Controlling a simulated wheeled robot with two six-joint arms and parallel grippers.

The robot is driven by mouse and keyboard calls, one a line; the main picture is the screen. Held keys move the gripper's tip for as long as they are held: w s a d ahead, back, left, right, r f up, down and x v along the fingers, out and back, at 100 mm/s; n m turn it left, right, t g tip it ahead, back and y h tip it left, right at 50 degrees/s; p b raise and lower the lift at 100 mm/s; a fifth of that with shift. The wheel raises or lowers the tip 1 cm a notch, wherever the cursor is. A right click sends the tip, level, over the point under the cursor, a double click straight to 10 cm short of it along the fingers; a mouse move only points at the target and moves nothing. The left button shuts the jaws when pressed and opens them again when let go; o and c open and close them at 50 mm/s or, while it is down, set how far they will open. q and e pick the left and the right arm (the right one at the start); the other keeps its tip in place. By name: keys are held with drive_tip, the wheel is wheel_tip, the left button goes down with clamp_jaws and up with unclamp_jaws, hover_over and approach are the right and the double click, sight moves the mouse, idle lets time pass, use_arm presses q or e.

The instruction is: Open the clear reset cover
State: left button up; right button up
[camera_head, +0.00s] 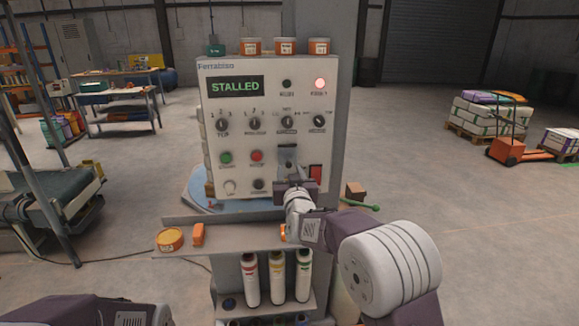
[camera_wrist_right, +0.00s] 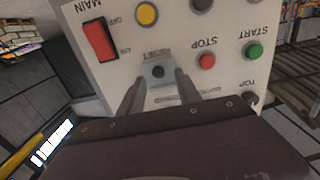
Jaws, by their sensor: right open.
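The clear reset cover (camera_head: 287,154) is a small greyish square on the front panel of the machine, below the knobs and left of the red main switch. In the right wrist view, which is upside down, the cover (camera_wrist_right: 158,73) shows with a dark round spot in its middle, under the RESET label. My right gripper (camera_head: 290,173) is in front of the panel at the cover's lower part. In the wrist view its two fingers (camera_wrist_right: 158,88) are apart and empty, one at each side of the cover. I cannot tell whether they touch it. My left gripper is out of view.
The display (camera_head: 236,87) reads STALLED and a red lamp (camera_head: 320,84) glows. The green start button (camera_head: 226,158), red stop button (camera_head: 256,156) and red main switch (camera_head: 316,174) are close by. A shelf (camera_head: 225,239) with orange items juts out below.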

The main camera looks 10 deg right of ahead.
sight(288, 157)
drive_tip(key=shift+w, duration=0.8)
drive_tip(key=shift+w+d, duration=0.2)
drive_tip(key=shift+w, duration=0.3)
clamp_jaws()
drive_tip(key=shift+a, duration=0.1)
